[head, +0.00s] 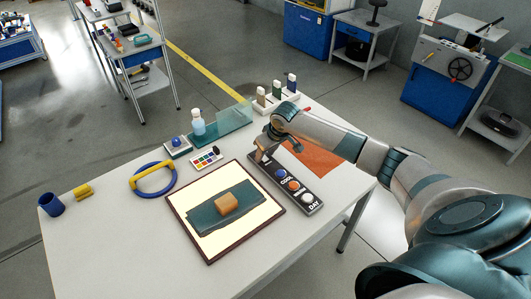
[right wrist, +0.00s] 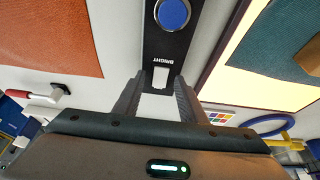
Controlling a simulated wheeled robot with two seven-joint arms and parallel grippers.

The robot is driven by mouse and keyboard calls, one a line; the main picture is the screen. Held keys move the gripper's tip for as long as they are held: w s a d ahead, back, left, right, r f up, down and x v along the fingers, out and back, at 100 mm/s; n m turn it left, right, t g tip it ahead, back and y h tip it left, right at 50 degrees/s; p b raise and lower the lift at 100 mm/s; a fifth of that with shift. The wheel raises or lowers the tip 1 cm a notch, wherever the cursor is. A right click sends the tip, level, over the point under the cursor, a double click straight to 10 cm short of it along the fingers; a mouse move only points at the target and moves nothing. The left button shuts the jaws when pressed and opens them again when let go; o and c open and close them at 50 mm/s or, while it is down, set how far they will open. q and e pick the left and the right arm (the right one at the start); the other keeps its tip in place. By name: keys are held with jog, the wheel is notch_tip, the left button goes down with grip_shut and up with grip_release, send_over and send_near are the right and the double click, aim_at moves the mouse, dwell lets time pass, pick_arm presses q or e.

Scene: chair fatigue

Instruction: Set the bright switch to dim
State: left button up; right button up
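A dark control panel (head: 296,188) lies on the white table, with a blue, an orange and a white round button; I can read COOL and DAY. In the right wrist view its end carries the label BRIGHT (right wrist: 161,76), near a blue button (right wrist: 172,13). A small pale switch (right wrist: 160,85) sits beside that label, at the panel's end. My right gripper (head: 264,150) is over this far end of the panel. In the wrist view its two fingers (right wrist: 158,98) are apart, one on each side of the switch; contact is unclear. My left gripper is not in view.
A framed board (head: 178,200) with a teal sheet and an orange block (head: 226,203) lies left of the panel. An orange mat (head: 317,158) lies on the right. A paint palette (head: 206,158), a rack of small items (head: 276,95) and a yellow-and-blue ring (head: 152,179) stand nearby.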

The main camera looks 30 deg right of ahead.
jog(key=shift+c, duration=0.4)
grip_shut()
jog(key=shift+w+r+g+p, duration=0.3)
jog(key=shift+g+p, duration=0.3)
jog(key=shift+p, duration=0.15)
jog(key=shift+w+f+g+p, duration=0.2)
jog(key=shift+g+p, duration=0.2)
jog(key=shift+g, duration=0.5)
jog(key=shift+o, duration=0.4)
grip_release()
jog(key=shift+r, duration=0.1)
